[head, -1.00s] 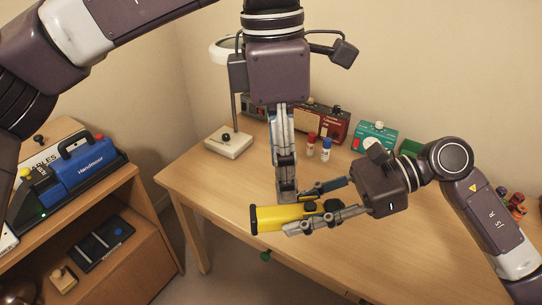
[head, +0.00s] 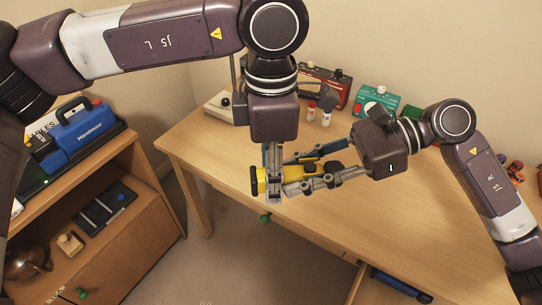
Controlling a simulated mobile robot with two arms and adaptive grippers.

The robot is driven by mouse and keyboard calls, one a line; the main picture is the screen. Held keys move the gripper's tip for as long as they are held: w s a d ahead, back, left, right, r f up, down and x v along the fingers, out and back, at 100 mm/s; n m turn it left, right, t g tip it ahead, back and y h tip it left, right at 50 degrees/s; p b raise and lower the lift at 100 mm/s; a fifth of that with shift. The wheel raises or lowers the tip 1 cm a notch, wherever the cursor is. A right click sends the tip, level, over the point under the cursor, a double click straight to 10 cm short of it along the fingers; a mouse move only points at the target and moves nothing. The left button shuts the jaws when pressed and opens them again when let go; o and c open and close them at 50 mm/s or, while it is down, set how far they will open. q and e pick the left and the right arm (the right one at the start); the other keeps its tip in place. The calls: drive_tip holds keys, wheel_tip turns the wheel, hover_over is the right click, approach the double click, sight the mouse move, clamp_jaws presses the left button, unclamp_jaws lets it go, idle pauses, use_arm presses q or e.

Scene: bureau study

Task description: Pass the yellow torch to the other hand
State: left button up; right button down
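The yellow torch (head: 261,181) has a black end and lies level in the air above the desk's front edge. My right gripper (head: 298,174) reaches in from the right and is shut on the torch, one finger on each side. My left gripper (head: 272,190) points straight down at the torch's left part. One of its fingers passes in front of the yellow body. Its far finger is mostly hidden, so I cannot tell whether it is open or closed on the torch.
The wooden desk (head: 430,215) is mostly clear in front. A lamp base (head: 222,106), red and white bottles (head: 311,110), a red box (head: 330,84) and a teal box (head: 376,99) stand at the back. A shelf unit (head: 125,220) with a blue case (head: 85,128) is at the left. A drawer (head: 385,287) shows below the desk.

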use_arm(q)
drive_tip(key=shift+f, duration=0.15)
drive_tip(key=shift+c, duration=0.2)
drive_tip(key=c, duration=1.3)
clamp_jaws()
use_arm(e)
drive_tip(key=c, duration=1.4)
unclamp_jaws()
